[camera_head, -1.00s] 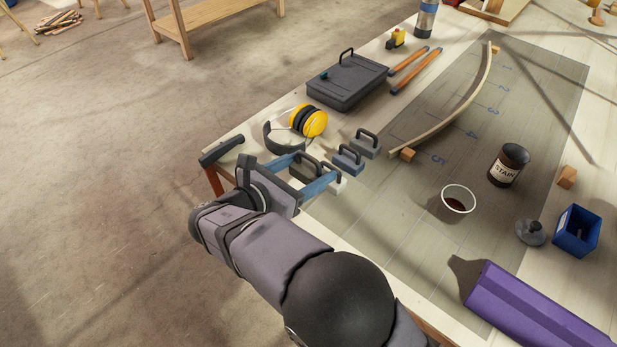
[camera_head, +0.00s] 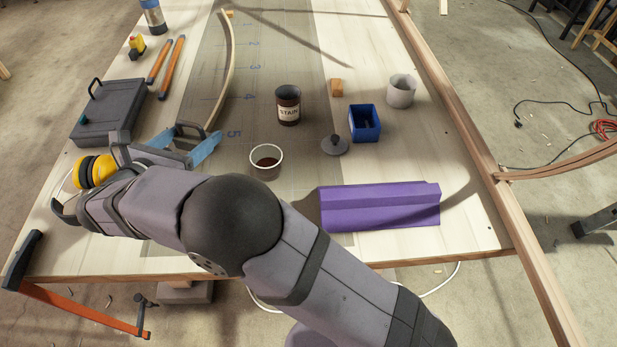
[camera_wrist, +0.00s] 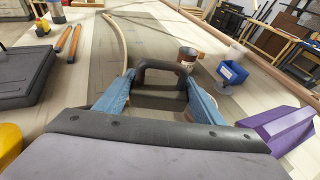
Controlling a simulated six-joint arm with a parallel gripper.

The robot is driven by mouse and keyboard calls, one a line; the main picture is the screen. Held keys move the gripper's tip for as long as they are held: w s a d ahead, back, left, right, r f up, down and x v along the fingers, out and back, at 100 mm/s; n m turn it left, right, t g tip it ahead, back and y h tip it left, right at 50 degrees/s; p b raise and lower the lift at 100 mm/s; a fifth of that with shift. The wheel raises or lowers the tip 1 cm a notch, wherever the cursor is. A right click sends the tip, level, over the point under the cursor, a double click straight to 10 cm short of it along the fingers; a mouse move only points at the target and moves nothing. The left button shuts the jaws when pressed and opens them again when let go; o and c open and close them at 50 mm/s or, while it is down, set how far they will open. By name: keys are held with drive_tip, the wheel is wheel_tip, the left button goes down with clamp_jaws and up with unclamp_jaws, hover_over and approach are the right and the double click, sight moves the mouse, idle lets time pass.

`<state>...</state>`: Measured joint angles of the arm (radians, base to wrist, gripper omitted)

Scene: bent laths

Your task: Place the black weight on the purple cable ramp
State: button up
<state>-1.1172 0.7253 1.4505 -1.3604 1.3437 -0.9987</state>
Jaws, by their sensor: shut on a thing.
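My gripper (camera_head: 192,138) is shut on the black weight (camera_wrist: 158,97), a dark block with an arched handle. In the wrist view the weight sits between the two blue fingers, handle up; in the head view mainly its dark handle shows between them. Whether its underside is clear of the table cannot be told. The purple cable ramp (camera_head: 380,208) lies on the table near its front edge, right of my gripper, with its top bare. It also shows at the right of the wrist view (camera_wrist: 284,128). The other weights seen earlier are not visible in the head view now.
Behind are a stain tin (camera_head: 288,106), a grey knobbed lid (camera_head: 334,147) and a blue bin (camera_head: 364,124). A bent lath (camera_head: 229,72) lies beyond my gripper. Yellow ear defenders (camera_head: 96,171) lie left.

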drive_tip(key=w+d+r+m+g+h+p, duration=0.1)
drive_tip(key=w+d+m+g+h, duration=0.1)
drive_tip(key=d, duration=0.7)
drive_tip(key=w+d+r+m+g+h, duration=0.1)
drive_tip(key=w+d+r+m+h, duration=0.15)
drive_tip(key=d, duration=0.75)
drive_tip(key=w+d+m+g+h+p, duration=0.1)
drive_tip(key=w+d+m+g+h, duration=0.1)
drive_tip(key=d, duration=0.7)
drive_tip(key=m+g+h, duration=0.3)
drive_tip(key=m+g, duration=0.4)
drive_tip(key=g, duration=0.2)
hover_over(382, 191)
drive_tip(key=f, duration=0.2)
drive_tip(key=shift+f+p, duration=1)
drive_tip(key=shift+f, duration=3.8)
drive_tip(key=shift+f, duration=0.15)
drive_tip(key=o, duration=1.7)
drive_tip(key=shift+o, duration=0.2)
